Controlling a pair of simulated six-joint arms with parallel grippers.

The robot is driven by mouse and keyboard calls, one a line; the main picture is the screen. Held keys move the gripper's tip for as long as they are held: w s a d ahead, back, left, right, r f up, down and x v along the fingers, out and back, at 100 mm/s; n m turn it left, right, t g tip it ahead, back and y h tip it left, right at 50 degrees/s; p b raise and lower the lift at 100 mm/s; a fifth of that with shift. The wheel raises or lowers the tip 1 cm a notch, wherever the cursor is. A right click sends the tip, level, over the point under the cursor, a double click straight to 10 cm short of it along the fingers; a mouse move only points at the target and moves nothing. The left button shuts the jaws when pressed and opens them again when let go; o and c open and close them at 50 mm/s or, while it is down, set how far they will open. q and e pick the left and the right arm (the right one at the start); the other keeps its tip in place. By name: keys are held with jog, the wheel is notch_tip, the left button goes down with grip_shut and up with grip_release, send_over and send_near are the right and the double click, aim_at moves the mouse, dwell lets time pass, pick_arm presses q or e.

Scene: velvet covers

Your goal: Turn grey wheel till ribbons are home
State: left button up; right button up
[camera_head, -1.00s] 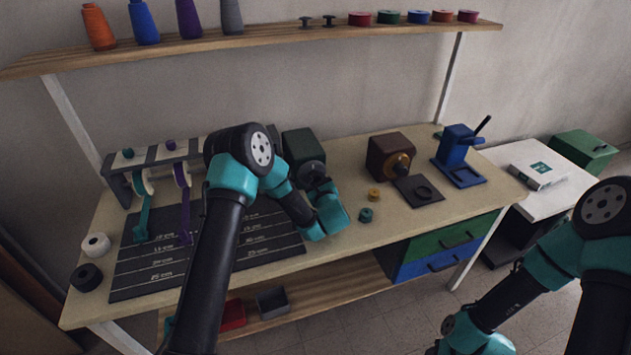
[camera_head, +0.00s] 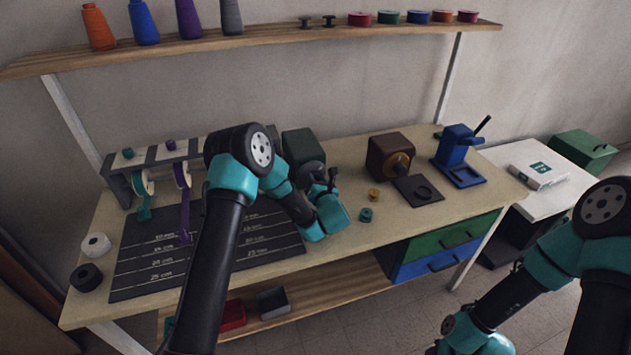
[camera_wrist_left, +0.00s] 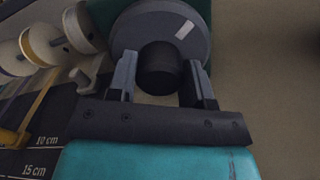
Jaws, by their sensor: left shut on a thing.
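My left gripper (camera_head: 325,180) is at the grey wheel (camera_head: 308,170) on the front of a dark green box (camera_head: 298,143). In the left wrist view, its fingers (camera_wrist_left: 160,85) are shut on the black knob of the wheel (camera_wrist_left: 190,25), which bears a white mark. A teal ribbon (camera_head: 143,209) hangs short from its reel, near the mat's far edge. A purple ribbon (camera_head: 185,222) reaches further over the mat. The left wrist view shows a yellow ribbon (camera_wrist_left: 38,108) reaching about the 10 cm mark; my arm hides it in the head view. My right gripper is out of view.
A dark measuring mat (camera_head: 150,284) lies under the ribbons. White and black rolls sit at the bench's left. Right of the wheel are small yellow and teal rings (camera_head: 366,214), a brown box (camera_head: 388,153) and a blue press (camera_head: 458,150). Bare bench (camera_head: 330,240) lies in front.

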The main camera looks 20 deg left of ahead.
pick_arm(q)
jog(key=m, duration=1.1)
jog(key=shift+m, duration=0.4)
jog(key=o, duration=0.9)
jog(key=v, duration=1.7)
jog(key=shift+s+d, duration=0.15)
jog(key=shift+s, duration=0.05)
